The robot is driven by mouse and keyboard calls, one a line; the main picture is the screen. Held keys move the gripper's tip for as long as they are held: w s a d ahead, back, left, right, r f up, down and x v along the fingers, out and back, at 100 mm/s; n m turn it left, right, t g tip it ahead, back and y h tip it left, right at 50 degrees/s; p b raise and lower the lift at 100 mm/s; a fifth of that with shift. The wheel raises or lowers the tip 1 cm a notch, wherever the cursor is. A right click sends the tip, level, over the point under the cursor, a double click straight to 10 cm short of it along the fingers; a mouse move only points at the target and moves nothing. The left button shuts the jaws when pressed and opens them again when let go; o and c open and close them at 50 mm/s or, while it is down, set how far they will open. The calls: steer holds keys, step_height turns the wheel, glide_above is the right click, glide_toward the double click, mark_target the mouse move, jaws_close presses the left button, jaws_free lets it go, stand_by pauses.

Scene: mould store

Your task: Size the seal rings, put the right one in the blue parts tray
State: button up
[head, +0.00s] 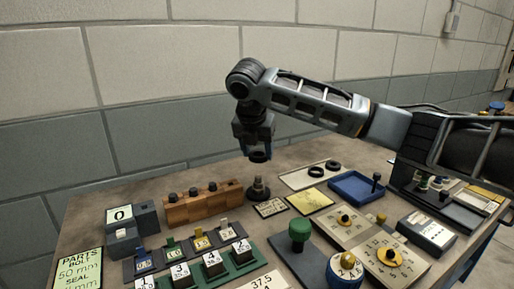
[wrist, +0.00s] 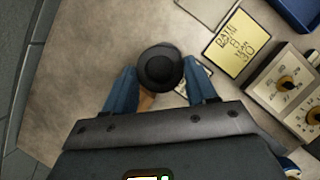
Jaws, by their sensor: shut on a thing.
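My gripper (head: 259,154) is in the air, shut on a black seal ring (wrist: 160,66), a dark round piece between the two blue fingers in the wrist view. A dark stepped post (head: 260,189) stands on the table just below it, with a gap between them in the head view. Two more black seal rings (head: 316,171) (head: 333,165) lie on a pale mat (head: 292,180) behind and to the right. The blue parts tray (head: 347,194) is right of the mat; its visible floor looks bare, with a dark upright peg at its right side.
A wooden block with dark knobs (head: 203,206) stands left of the post. Yellow note (head: 310,200), dial panels (head: 350,225), a green knob (head: 299,231) and numbered blocks (head: 212,262) crowd the front. A wall closes off the back. Bare tabletop shows around the post.

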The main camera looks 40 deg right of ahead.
mark_target(257, 161)
step_height(257, 161, down, 3)
steer(key=b, duration=0.3)
steer(key=shift+f, duration=0.8)
steer(key=shift+f+p, duration=0.2)
steer(key=shift+p, duration=0.8)
stand_by(1.0)
steer(key=shift+f, duration=0.55)
stand_by(0.6)
steer(key=o, duration=1.4)
steer(key=shift+c, duration=0.2)
steer(key=shift+r, duration=0.15)
